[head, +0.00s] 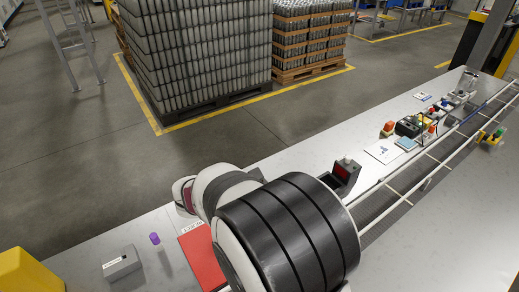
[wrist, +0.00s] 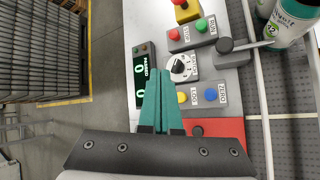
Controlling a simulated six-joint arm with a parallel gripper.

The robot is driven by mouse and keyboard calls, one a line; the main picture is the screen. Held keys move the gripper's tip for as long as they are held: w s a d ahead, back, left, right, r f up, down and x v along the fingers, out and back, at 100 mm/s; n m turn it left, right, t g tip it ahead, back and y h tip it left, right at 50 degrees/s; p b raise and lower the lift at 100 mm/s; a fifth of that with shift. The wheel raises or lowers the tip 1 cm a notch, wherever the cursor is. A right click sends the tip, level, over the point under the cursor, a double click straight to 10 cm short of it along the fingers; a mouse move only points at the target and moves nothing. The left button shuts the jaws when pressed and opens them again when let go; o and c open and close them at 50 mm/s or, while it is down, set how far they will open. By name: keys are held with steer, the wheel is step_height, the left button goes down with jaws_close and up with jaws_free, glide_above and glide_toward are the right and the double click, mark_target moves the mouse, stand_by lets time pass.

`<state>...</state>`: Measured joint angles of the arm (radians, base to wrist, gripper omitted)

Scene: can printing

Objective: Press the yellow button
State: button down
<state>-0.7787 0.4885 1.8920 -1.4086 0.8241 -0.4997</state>
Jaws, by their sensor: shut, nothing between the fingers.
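The yellow button (wrist: 182,97) sits on a grey two-button box in the wrist view, left of a blue button (wrist: 210,94). My gripper (wrist: 159,74) has its two teal fingers shut together with nothing between them. In the wrist picture the fingers lie just left of the yellow button, with the tips a little above its level. I see no contact with the button, and the height of the tips above it is unclear. In the head view my arm's large black-and-white links hide the gripper, and I cannot make out the yellow button there.
Near the button are a dial (wrist: 180,67), a red stop button (wrist: 174,34), a green run button (wrist: 202,25), a black-knobbed lever (wrist: 225,45) and a display (wrist: 140,75).

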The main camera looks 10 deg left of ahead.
steer(key=a+n, duration=0.1)
steer(key=a, duration=0.1)
steer(key=a+f+n, duration=0.1)
steer(key=a, duration=0.1)
steer(key=shift+f+y, duration=0.2)
steer(key=shift+y, duration=0.2)
steer(key=shift+f, duration=0.1)
steer(key=shift+d+f, duration=0.1)
steer(key=shift+f, duration=4.2)
steer(key=shift+f, duration=0.1)
steer(key=shift+f, duration=0.3)
steer(key=shift+f, duration=0.85)
steer(key=shift+r, duration=1.3)
